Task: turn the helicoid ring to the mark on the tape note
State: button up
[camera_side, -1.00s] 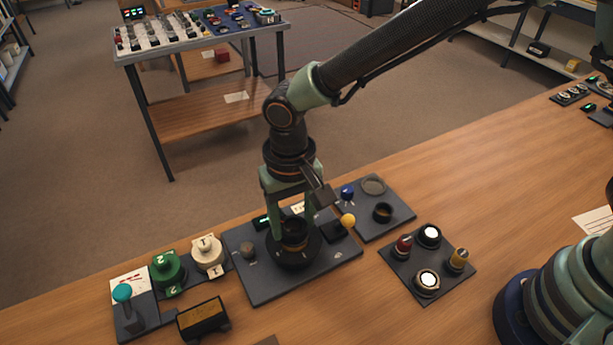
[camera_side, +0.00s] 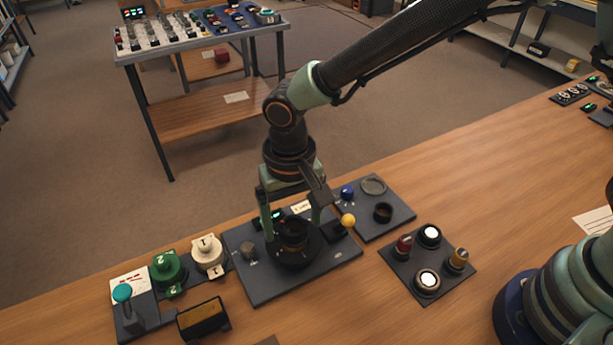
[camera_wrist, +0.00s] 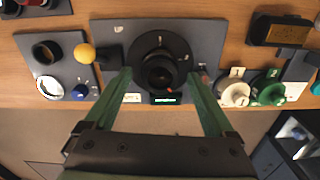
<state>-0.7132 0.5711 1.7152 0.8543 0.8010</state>
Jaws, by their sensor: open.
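The helicoid ring (camera_side: 294,236) is a dark, upright cylinder with a thin brass-coloured band, on a round black base on a grey plate (camera_side: 262,290). In the wrist view the ring (camera_wrist: 160,73) shows from above, with a red mark on its lower edge and a white tick on the base above it. The white tape note (camera_side: 301,207) lies on the plate behind the ring; its writing is too small to read. My gripper (camera_side: 292,226) is open, its two fingers spread on either side of the ring. In the wrist view the fingers (camera_wrist: 164,88) appear clear of it.
Green (camera_side: 167,267) and white (camera_side: 207,252) dials sit further left.

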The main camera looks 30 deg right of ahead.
aim_at(293, 225)
notch_tip(293, 225, up, 12)
dwell(0.5)
jog(key=shift+r, duration=0.1)
jog(key=d+r+t+y, duration=0.1)
jog(key=d+r+t, duration=0.35)
jog(key=d, duration=1.15)
jog(key=s+d+n+t+h, duration=0.1)
jog(key=s+d, duration=0.4)
jog(key=d, duration=0.8)
jog(key=shift+r, duration=0.45)
